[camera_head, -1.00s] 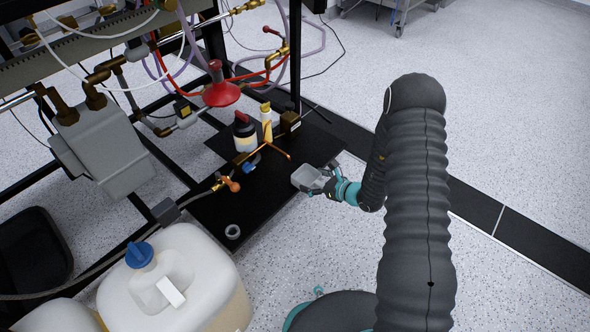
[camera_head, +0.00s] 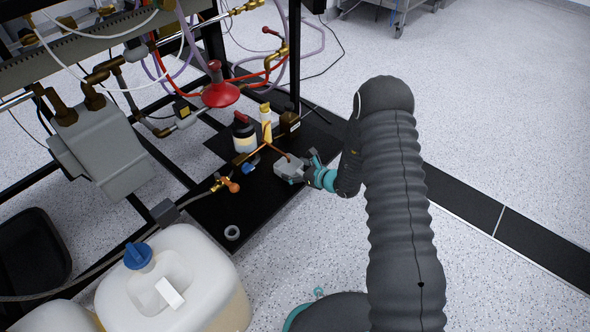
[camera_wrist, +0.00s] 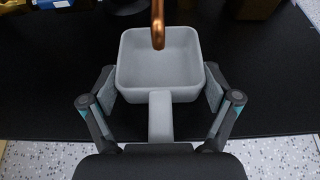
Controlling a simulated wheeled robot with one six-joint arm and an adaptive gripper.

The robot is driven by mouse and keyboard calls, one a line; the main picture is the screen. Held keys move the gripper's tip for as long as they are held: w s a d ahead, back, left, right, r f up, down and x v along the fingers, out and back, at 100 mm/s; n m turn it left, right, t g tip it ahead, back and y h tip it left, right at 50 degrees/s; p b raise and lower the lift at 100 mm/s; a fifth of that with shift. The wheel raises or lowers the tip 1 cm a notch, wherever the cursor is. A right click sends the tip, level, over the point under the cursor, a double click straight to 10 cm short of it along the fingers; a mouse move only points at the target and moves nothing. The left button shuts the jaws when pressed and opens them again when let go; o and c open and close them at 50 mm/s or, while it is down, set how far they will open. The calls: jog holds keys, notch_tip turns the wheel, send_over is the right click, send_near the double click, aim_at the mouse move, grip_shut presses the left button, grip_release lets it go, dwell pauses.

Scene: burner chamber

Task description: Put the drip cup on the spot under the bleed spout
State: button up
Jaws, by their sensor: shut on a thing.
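The drip cup (camera_head: 288,167) is a light grey, open, square cup with a short handle; it also shows in the wrist view (camera_wrist: 132,75). My gripper (camera_head: 303,168) is shut on it, with the two fingers (camera_wrist: 159,92) on either side of the cup's near end. The bleed spout (camera_head: 277,150) is a copper tube with a bent-down tip. In the wrist view the spout tip (camera_wrist: 158,38) appears over the cup's opening. The cup is level and empty. I cannot tell whether it touches the black tray (camera_head: 212,215) below. No marked spot shows under the spout.
A dark bottle with a white label (camera_head: 244,140) and a yellow bottle (camera_head: 266,122) stand behind the spout. A brass valve (camera_head: 226,183) and a grey ring (camera_head: 232,232) are to the left. A large white canister (camera_head: 190,265) stands at front left. Floor at right is open.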

jog(key=shift+f, duration=0.15)
jog(key=o, duration=0.9)
